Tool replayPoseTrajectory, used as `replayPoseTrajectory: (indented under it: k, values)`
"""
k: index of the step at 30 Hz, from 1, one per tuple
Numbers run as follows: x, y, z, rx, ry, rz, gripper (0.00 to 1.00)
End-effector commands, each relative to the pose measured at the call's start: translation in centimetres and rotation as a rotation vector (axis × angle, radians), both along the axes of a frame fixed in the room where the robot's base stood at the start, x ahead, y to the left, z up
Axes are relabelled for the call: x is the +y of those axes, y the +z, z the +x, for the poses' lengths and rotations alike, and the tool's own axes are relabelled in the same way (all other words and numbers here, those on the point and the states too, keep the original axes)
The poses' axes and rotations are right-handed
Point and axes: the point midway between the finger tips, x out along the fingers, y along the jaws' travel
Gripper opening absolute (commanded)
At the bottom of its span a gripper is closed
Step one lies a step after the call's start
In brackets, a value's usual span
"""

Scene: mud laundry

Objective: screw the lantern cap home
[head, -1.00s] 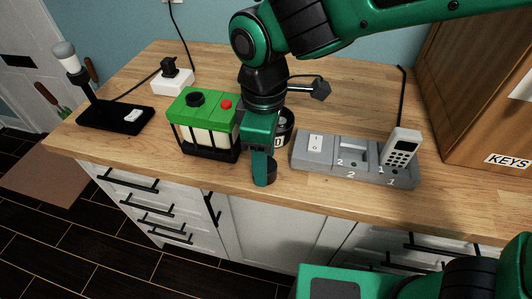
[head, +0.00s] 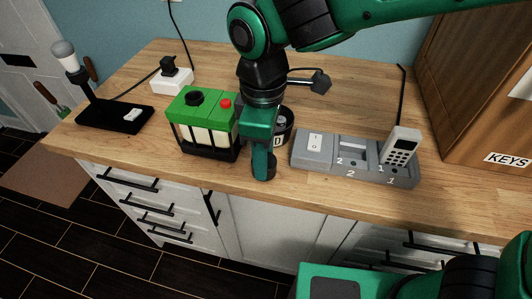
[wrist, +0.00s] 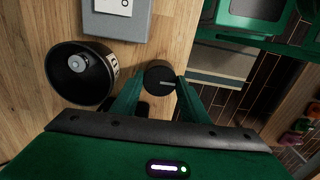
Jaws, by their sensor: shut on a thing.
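My gripper (wrist: 160,88) is shut on a small black round cap (wrist: 160,73) with a pale line on its face, held between the fingertips. In the head view my gripper (head: 263,172) points down near the counter's front edge, and it mostly hides the cap. The lantern (head: 205,122), a green-topped box with pale panels and a dark frame, stands just left of my gripper. A black round part (head: 194,98) and a red button (head: 225,104) show on its top. Whether that black part is a knob or an opening I cannot tell.
A black open tin (head: 284,127) stands behind my gripper; it also shows in the wrist view (wrist: 112,92). A grey tray (head: 350,172) with a switch and a handset (head: 401,148) is to the right. A lamp (head: 115,117) and a white socket block (head: 172,85) are left.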

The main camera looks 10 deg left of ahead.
Motion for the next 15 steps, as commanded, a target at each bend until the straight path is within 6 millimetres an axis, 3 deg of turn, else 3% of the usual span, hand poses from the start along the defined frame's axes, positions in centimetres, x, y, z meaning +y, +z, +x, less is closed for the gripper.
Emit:
replayPoseTrajectory:
  k: [15]
  values:
    - [0.0, 2.7, 0.0, 0.0, 0.0, 0.001, 0.28]
